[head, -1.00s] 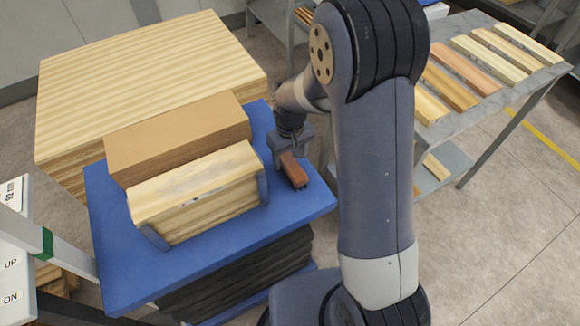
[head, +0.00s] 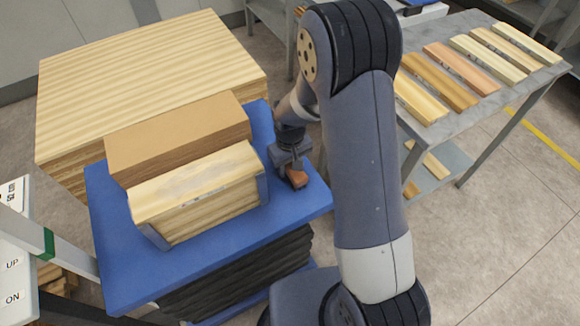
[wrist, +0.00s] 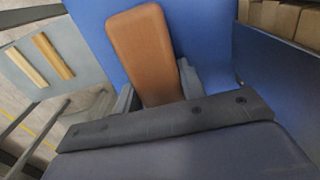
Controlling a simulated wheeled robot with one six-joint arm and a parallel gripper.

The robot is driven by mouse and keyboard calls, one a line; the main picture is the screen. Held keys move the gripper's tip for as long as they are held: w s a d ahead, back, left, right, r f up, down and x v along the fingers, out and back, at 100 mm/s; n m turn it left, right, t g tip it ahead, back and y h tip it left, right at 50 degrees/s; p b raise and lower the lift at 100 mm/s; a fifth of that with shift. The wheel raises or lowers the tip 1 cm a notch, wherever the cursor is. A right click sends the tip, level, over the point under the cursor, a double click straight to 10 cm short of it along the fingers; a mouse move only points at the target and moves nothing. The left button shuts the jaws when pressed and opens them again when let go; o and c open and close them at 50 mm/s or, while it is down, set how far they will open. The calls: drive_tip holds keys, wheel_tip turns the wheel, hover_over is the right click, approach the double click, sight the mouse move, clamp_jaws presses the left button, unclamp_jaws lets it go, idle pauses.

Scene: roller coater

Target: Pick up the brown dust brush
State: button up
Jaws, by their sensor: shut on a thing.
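The brown dust brush (head: 298,178) is at the right side of the blue platform (head: 225,232), partly hidden by my gripper (head: 291,167) in the head view. In the wrist view the brush (wrist: 142,50) shows as a long brown block with rounded corners, running up between the two fingers. My gripper (wrist: 157,98) is shut on the brush, with a finger at each side of it. The brush's underside is hidden, and I cannot tell whether it touches the platform.
A wooden block in a blue-ended holder (head: 200,195) and a brown box (head: 178,138) stand left of the gripper on the platform. A large striped wood stack (head: 145,75) is behind. A grey table (head: 480,85) with several wooden boards is at the right.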

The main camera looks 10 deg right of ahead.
drive_tip(key=c, duration=0.4)
wheel_tip(320, 180, up, 10)
drive_tip(key=shift+r, duration=0.1)
idle(0.5)
